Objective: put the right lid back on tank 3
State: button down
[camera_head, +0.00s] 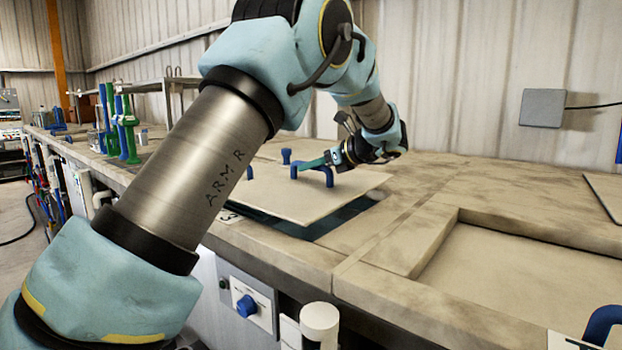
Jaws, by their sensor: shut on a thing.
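My gripper (318,161) reaches over the bench and is shut on the blue handle (321,176) of a flat, beige lid (290,199). The lid lies across a dark, rectangular tank opening (345,213), and part of that opening shows along the lid's front and right edges. The lid looks slightly raised and out of line with the opening, but I cannot tell if it touches the rim. My own arm hides the lid's left side. A number label behind my arm is mostly hidden, so I cannot read the tank's number.
A recessed beige panel (520,285) with a blue handle (604,322) lies at right. Green and blue upright handles (122,130) stand at the far left. A blue knob (246,306) and a white pipe (319,322) stick out at the bench front.

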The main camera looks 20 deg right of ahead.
aim_at(303, 181)
jog(key=shift+f+p, duration=0.35)
jog(key=shift+f, duration=1.3)
jog(key=c, duration=0.8)
grip_release()
jog(key=shift+f, duration=0.1)
jog(key=shift+o, duration=0.2)
jog(key=shift+s, duration=0.1)
jog(key=b+v, duration=0.2)
jog(key=v, duration=1)
jog(key=shift+d+b, duration=0.1)
jog(key=shift+b, duration=0.2)
